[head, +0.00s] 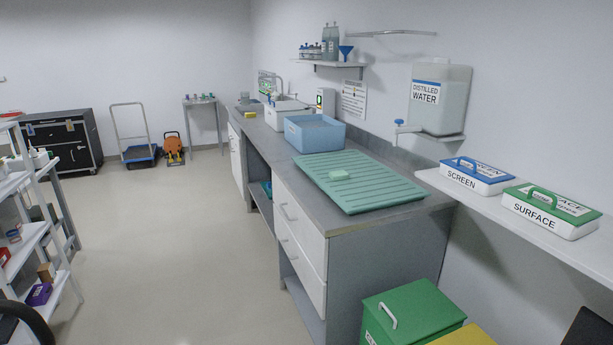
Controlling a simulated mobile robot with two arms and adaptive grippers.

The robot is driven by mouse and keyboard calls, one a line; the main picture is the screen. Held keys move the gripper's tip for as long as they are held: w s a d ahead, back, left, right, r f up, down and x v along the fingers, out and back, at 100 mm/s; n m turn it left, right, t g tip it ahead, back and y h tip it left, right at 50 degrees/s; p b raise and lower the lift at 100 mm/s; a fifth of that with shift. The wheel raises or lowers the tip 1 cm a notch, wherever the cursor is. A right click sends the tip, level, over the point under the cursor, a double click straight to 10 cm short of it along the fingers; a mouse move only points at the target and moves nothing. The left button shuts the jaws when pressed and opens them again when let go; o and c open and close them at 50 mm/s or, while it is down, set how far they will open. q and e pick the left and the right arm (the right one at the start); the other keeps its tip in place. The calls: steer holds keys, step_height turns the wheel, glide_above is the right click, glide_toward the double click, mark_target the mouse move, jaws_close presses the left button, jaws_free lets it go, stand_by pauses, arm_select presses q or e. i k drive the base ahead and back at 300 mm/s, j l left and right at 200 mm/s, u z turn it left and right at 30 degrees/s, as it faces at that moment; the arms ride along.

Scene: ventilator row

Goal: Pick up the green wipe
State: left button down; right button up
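A small pale green folded piece (345,173), which looks like the green wipe, lies on a ribbed green drain mat (375,202) on the grey counter. It sits towards the mat's far part, and nothing covers it. A white box with a green lid and handle, labelled SURFACE (549,211), stands on the right wall shelf. Its lid is on, so its inside is hidden. Neither of my grippers shows in the head view.
A blue tub (314,135) stands behind the mat. A SCREEN box with a blue lid (478,176) shares the wall shelf (450,186). A distilled water tank (440,98) hangs above. A green bin (412,312) stands before the counter's near end.

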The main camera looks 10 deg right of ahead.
mark_target(341, 174)
steer(key=i+u, duration=0.2)
steer(key=i, duration=1.55)
